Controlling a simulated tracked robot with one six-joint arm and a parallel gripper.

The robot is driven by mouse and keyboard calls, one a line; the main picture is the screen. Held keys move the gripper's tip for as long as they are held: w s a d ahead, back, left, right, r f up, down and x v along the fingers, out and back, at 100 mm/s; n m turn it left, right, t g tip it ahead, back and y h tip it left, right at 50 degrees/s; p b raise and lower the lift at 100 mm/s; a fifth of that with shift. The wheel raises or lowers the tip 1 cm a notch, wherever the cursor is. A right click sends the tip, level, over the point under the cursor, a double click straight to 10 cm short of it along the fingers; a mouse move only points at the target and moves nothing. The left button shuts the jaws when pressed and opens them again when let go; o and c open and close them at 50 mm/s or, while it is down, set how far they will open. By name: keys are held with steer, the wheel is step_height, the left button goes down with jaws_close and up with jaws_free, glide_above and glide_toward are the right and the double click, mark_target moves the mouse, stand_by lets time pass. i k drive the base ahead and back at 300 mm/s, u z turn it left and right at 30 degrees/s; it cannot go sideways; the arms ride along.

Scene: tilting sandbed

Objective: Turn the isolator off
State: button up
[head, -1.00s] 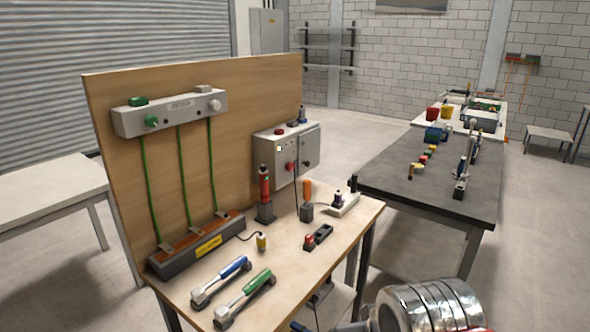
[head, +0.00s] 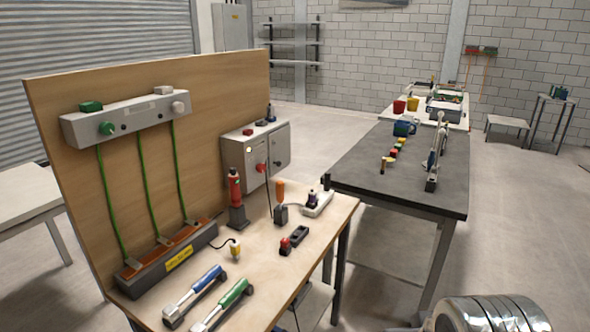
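A shiny ribbed metal part of my arm shows at the bottom right, well apart from the box. My gripper's fingers are not in view.
A dark-topped table (head: 400,165) stands to the right. Open floor (head: 530,210) lies right of it.

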mark_target(261, 167)
steer(key=z, duration=1.3)
steer(key=i, duration=2.25)
steer(key=u, duration=1)
